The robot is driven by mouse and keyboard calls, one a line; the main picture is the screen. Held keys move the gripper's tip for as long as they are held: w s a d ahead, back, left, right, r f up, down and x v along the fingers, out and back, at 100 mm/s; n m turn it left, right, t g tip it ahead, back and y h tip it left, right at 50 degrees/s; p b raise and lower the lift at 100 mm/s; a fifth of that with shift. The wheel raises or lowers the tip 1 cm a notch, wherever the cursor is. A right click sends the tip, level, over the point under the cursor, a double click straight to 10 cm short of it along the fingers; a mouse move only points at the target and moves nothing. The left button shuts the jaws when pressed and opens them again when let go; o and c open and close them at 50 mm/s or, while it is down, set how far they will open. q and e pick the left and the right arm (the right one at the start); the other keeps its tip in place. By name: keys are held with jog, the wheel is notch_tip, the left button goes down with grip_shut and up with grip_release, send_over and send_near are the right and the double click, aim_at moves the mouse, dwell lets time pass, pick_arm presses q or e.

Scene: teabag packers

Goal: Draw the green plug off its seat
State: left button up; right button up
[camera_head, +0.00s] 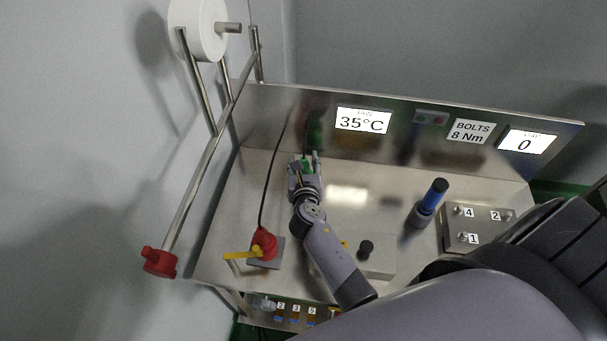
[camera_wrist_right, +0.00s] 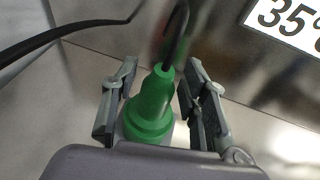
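The green plug (camera_wrist_right: 150,105) stands between the two fingers of my right gripper (camera_wrist_right: 158,105) in the right wrist view, with a dark cable leaving its narrow end. The fingers are apart, one on each side of the plug, and a gap shows beside the right-hand finger. The plug's lower end and its seat are hidden behind the gripper body. In the head view my right gripper (camera_head: 304,166) is at the back left of the steel worktop (camera_head: 230,205), near the back panel, and mostly covers the plug. My left gripper is not in view.
A red plug or switch with a yellow lever (camera_head: 264,244) stands at the front left, with a black cable. A blue-handled tool (camera_head: 432,196) and a numbered bolt block (camera_head: 462,240) are on the right. A black knob (camera_head: 366,247) is near my arm. The back panel (camera_head: 400,140) carries displays.

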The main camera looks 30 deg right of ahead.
grip_shut()
dwell(0.4)
dwell(0.4)
jog(key=shift+r+p, duration=0.3)
jog(key=shift+r, duration=0.35)
notch_tip(320, 180, up, 8)
jog(key=shift+r+p, duration=0.25)
jog(key=shift+p, duration=0.95)
notch_tip(320, 180, up, 10)
jog(key=p, duration=0.1)
jog(key=shift+p, duration=0.3)
jog(key=shift+r, duration=0.1)
